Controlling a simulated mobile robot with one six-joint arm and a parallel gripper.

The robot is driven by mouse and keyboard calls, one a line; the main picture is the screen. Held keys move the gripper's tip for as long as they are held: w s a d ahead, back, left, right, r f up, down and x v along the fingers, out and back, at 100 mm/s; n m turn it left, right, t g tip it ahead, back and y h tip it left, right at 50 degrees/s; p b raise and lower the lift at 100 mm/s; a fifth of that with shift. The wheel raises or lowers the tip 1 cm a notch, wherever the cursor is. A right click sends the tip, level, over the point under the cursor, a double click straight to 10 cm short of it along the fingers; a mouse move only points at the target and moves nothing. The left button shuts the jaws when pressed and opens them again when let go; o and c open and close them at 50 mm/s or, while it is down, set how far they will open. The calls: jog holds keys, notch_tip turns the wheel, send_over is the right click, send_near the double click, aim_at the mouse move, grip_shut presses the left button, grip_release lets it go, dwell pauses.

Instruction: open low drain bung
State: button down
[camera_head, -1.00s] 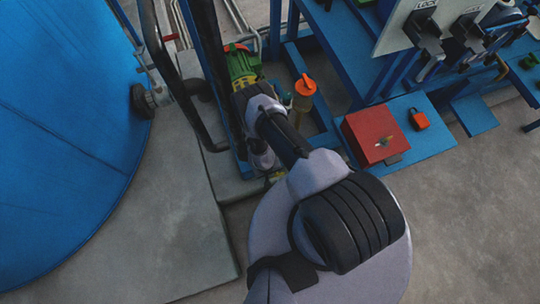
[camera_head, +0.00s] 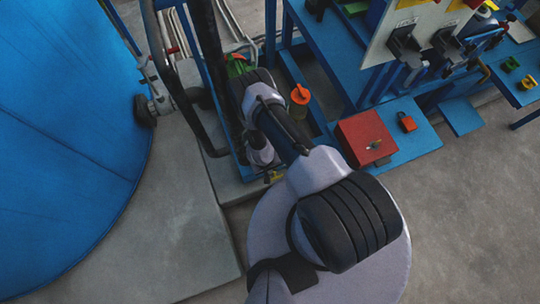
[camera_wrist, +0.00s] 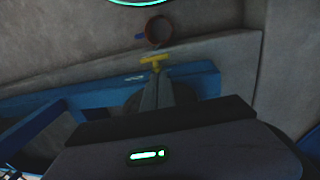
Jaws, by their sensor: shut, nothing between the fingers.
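A small yellow piece also shows low by the blue frame in the head view (camera_head: 273,177). My gripper (camera_wrist: 157,76) is shut and empty, its dark fingers pointing at the handle. The fingertips overlap the handle's lower part in the picture; I cannot tell whether they touch it. In the head view my arm hides most of the gripper.
A red ring with a blue tab (camera_wrist: 158,31) lies beyond the handle. A blue beam (camera_wrist: 195,80) crosses behind my fingers. In the head view, an orange-capped bottle (camera_head: 300,100) and a red box (camera_head: 365,138) stand right of my arm; a large blue tank (camera_head: 65,140) fills the left.

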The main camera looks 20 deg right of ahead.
notch_tip(320, 180, up, 7)
jog(key=a+p, duration=0.1)
jog(key=p, duration=0.3)
jog(key=y+b, duration=0.1)
jog(key=b, duration=0.3)
send_over(275, 175)
jog(key=d, duration=0.2)
notch_tip(275, 175, down, 4)
jog(key=f+b, duration=0.2)
jog(key=f, duration=0.2)
jog(key=f+b, duration=0.3)
jog(key=f, duration=0.1)
jog(key=s+f+b, duration=0.1)
jog(key=f+b, duration=0.2)
jog(key=f, duration=0.2)
jog(key=shift+f, duration=0.1)
jog(key=shift+w+d+f, duration=0.1)
jog(key=shift+d+f, duration=0.2)
jog(key=shift+f, duration=0.4)
